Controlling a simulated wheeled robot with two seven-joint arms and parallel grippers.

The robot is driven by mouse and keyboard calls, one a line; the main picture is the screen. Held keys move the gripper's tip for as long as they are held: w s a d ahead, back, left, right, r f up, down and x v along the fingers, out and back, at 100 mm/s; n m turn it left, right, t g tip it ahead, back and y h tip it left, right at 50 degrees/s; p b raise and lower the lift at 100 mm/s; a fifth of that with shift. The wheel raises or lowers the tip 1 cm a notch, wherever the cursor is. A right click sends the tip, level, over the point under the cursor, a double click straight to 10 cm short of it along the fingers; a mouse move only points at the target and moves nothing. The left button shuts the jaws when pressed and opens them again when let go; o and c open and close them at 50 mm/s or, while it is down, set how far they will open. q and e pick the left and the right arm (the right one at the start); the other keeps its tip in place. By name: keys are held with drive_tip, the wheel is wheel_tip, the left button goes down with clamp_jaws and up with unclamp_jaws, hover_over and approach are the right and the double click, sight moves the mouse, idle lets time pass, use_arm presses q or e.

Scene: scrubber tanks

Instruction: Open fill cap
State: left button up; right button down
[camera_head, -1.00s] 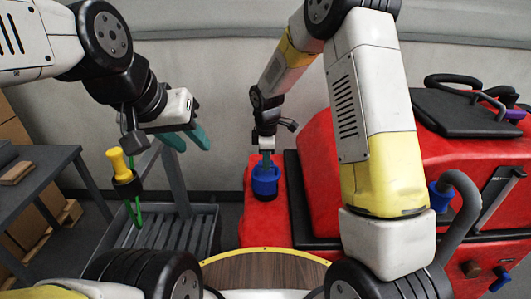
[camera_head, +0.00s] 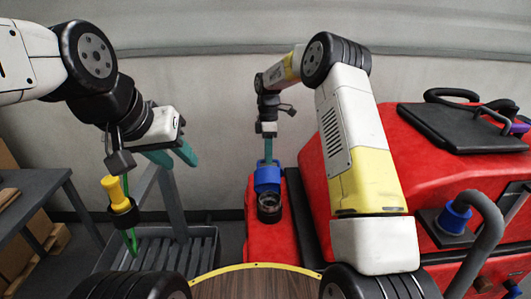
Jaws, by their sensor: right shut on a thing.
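The blue fill cap (camera_head: 267,179) is in the upper middle of the head view, at the left end of the red scrubber (camera_head: 262,232). My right gripper (camera_head: 268,157) is shut on the cap from above. The black filler neck (camera_head: 269,214) shows just below the cap, with its round dark opening uncovered toward me. I cannot tell whether the cap still touches the neck's far rim. My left gripper (camera_head: 174,157) is at the left, well away from the cap. Its teal fingers are apart, with nothing between them.
A grey slatted cart (camera_head: 150,250) stands below my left gripper. A yellow-topped tool (camera_head: 115,190) with a green shaft hangs near it. A dark table (camera_head: 35,205) is at the far left. The red machine body, with a second blue cap (camera_head: 454,216) and a grey hose (camera_head: 487,240), fills the right.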

drive_tip(key=w+f, duration=0.4)
drive_tip(key=w, duration=0.3)
drive_tip(key=shift+d+f, duration=0.15)
drive_tip(key=shift+f, duration=0.1)
drive_tip(key=shift+w, duration=0.2)
drive_tip(key=c, duration=1.5)
unclamp_jaws()
drive_tip(key=shift+w, duration=0.2)
drive_tip(key=shift+r, duration=0.1)
